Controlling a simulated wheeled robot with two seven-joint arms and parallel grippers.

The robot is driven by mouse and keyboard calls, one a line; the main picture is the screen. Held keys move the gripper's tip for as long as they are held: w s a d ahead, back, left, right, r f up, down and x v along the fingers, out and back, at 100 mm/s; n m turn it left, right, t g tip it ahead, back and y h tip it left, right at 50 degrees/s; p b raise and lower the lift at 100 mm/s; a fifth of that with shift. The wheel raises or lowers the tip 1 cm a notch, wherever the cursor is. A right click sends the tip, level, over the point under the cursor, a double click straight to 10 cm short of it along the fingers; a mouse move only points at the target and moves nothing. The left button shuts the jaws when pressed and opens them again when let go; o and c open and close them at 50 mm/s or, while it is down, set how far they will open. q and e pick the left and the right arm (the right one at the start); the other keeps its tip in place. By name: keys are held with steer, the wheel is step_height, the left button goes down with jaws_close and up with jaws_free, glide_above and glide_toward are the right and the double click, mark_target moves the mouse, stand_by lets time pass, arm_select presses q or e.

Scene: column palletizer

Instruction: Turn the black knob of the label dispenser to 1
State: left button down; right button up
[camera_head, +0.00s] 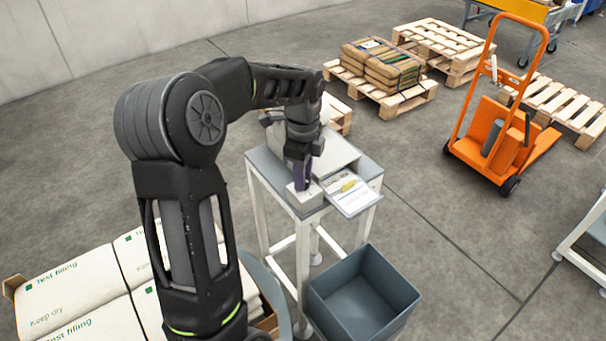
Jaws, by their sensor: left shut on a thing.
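The label dispenser (338,152) is a pale grey box on a small stand with white legs. My left arm reaches over from the left, and my left gripper (301,182) points down at the front of the dispenser, over a small light block (306,195). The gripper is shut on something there. The black knob is hidden behind the gripper, so its setting cannot be read. My right gripper is not in view.
The stand's top (262,162) has a tilted plate with a paper and a yellow item (349,186) at its right. A grey bin (362,295) is below. White sacks (70,290) lie at lower left. Pallets (400,98) and an orange hand truck (495,130) stand behind.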

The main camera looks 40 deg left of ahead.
arm_select(q)
steer(key=c, duration=1.1)
jaws_free()
